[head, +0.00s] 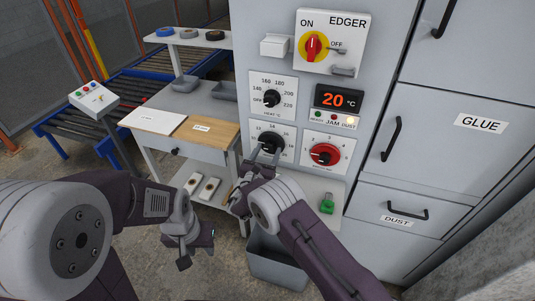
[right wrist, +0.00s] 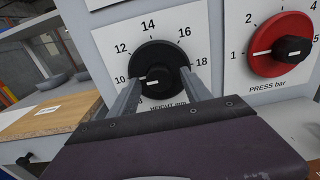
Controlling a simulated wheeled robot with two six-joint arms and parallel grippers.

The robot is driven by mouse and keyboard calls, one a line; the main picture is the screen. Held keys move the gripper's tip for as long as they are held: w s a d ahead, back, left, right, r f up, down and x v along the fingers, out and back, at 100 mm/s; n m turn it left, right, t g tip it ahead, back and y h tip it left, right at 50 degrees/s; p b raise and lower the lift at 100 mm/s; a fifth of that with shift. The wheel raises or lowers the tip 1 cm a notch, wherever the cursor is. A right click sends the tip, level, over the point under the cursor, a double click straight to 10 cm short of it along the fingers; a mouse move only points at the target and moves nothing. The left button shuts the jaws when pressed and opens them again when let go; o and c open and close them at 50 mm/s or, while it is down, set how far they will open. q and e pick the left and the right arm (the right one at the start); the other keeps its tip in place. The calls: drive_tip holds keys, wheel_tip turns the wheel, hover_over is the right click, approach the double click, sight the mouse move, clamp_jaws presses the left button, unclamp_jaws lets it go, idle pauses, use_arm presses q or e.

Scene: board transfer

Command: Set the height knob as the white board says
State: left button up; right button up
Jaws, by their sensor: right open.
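In the head view the knob (head: 270,143) is partly hidden by my right gripper (head: 262,160). My right gripper (right wrist: 160,90) is open, one finger on each side of the knob; I cannot tell if they touch it. A white board (head: 156,122) lies on the bench, with no writing I can read. My left gripper (head: 196,250) hangs low, its fingers unclear.
The red pressure knob (head: 324,154) is just right of the height knob. The heat knob (head: 271,99) is above, beside a display (head: 339,99) reading 20 °C. A wooden board (head: 205,132) with a small label lies on the bench. A grey bin (head: 277,268) stands below the panel.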

clamp_jaws()
drive_tip(key=shift+f+m+b, duration=0.2)
drive_tip(key=shift+m+b, duration=0.3)
drive_tip(key=shift+b, duration=0.3)
drive_tip(key=m+b, duration=0.6)
drive_tip(key=b, duration=0.3)
drive_tip(key=shift+a+m, duration=0.1)
drive_tip(key=shift+m, duration=0.2)
drive_tip(key=shift+r+m+b, duration=0.15)
drive_tip(key=shift+m+b, duration=0.55)
drive_tip(key=shift+b, duration=0.5)
unclamp_jaws()
